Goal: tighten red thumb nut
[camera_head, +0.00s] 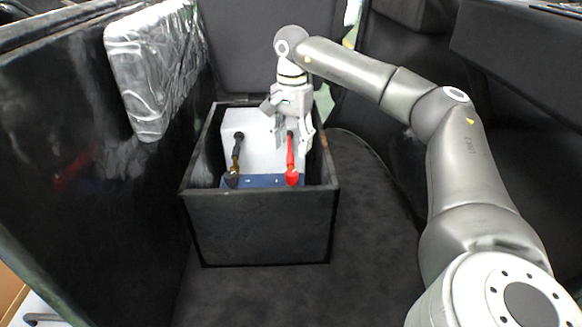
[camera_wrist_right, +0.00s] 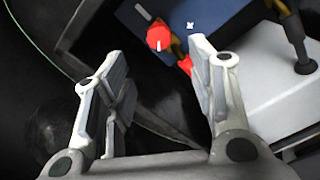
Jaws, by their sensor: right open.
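The red thumb nut (camera_wrist_right: 158,37) is a round knob with a pale line across it, in the right wrist view. In the head view a red terminal part (camera_head: 292,177) sits at the front right of the battery, at the lower end of a red lead (camera_head: 290,155). My right gripper (camera_head: 288,122) is over the right part of the battery, pointing down. In the wrist view its two fingers (camera_wrist_right: 157,70) are spread with nothing between them, and the nut shows beyond the tips, nearer the right finger. Contact is not visible. My left gripper is out of view.
The battery, with white top (camera_head: 255,125) and blue front (camera_head: 262,181), sits in an open black box (camera_head: 262,225). A black lead (camera_head: 236,150) and black knob (camera_head: 231,179) are at its left. A dark wall (camera_head: 90,190) stands left; dark floor (camera_head: 375,230) is clear at right.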

